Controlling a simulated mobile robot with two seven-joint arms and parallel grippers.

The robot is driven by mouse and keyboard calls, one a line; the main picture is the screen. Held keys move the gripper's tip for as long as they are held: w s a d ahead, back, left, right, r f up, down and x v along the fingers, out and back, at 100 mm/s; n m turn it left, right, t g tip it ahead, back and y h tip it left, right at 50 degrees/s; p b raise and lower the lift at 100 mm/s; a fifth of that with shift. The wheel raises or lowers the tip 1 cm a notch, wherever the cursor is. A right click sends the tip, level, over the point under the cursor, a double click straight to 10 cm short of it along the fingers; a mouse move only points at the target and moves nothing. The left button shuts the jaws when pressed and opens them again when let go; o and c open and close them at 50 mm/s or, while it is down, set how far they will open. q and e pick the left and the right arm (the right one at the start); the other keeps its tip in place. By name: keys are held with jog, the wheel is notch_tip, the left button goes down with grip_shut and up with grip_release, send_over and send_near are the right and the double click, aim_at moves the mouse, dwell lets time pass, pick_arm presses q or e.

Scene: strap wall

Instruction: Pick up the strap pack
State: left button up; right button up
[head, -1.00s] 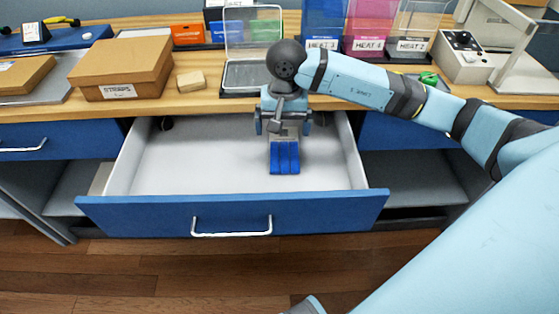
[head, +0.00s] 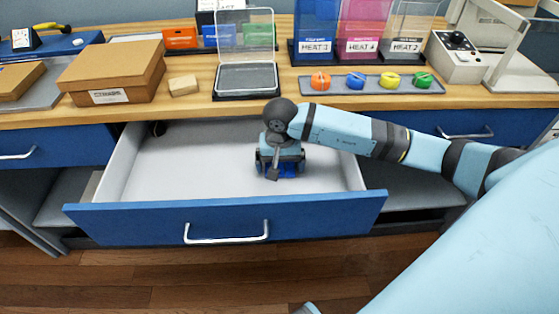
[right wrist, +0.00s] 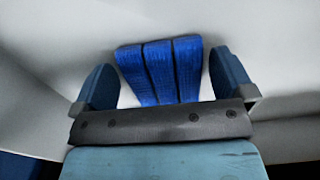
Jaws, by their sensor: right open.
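The strap pack (right wrist: 160,70), several blue bands side by side, lies on the light floor of the open drawer (head: 190,170). In the head view the strap pack (head: 287,171) is mostly hidden under my right gripper (head: 279,172). My right gripper is low inside the drawer, above the pack. In the right wrist view my right gripper (right wrist: 163,85) is open, with one finger on each side of the pack and a gap on both sides. My left gripper is not in view.
The drawer's blue front (head: 225,218) and side walls stand around the right gripper. On the worktop are a cardboard box (head: 112,72), a wooden block (head: 183,86), a clear-lidded case (head: 246,78) and a grey tray (head: 340,87) with coloured pieces. The drawer's left half is mostly clear.

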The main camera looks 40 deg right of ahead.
jog(key=shift+f, duration=0.3)
jog(key=c, duration=0.6)
jog(key=shift+a+r, duration=0.1)
jog(key=shift+r, duration=0.05)
jog(key=shift+c, duration=0.2)
